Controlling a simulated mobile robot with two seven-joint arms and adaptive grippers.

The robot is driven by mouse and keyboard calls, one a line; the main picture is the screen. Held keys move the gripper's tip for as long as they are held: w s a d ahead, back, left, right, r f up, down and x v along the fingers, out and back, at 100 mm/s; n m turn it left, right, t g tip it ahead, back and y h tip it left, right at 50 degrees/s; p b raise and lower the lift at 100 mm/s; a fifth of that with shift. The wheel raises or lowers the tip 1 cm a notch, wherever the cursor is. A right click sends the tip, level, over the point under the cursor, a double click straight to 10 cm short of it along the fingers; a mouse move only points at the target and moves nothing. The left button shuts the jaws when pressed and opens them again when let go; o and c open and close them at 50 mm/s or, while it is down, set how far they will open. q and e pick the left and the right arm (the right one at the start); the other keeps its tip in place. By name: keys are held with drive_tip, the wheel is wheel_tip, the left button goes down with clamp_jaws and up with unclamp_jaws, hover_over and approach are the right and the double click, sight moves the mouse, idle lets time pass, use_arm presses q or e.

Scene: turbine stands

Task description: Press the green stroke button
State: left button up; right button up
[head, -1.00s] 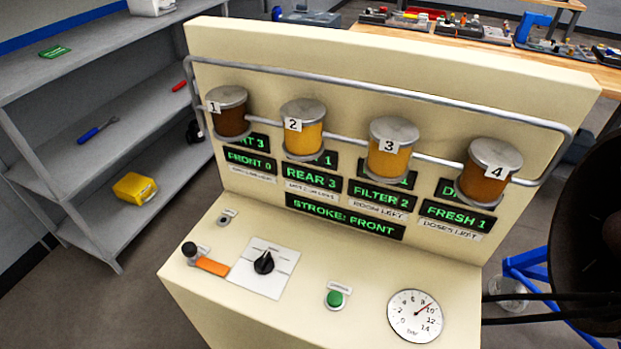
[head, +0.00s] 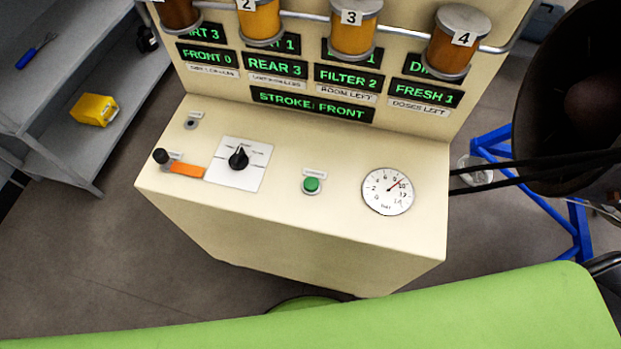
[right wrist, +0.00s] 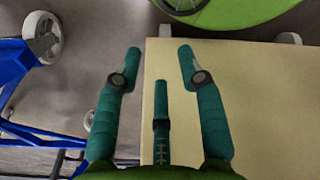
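The green stroke button (head: 312,185) sits on the sloped front panel of the cream console (head: 330,235), between the black selector knob (head: 239,158) and the round pressure gauge (head: 388,191). Nothing covers it. The display (head: 312,104) above it reads "STROKE: FRONT". Neither gripper shows in the head view.
Jars stand along a rail above the displays. A blue stand (head: 495,150) with a dark round housing (head: 570,100) is at the right. Grey shelves (head: 60,140) with a yellow container (head: 94,109) are at the left.

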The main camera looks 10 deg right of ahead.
drive_tip(key=shift+c, duration=0.4)
clamp_jaws()
idle(0.7)
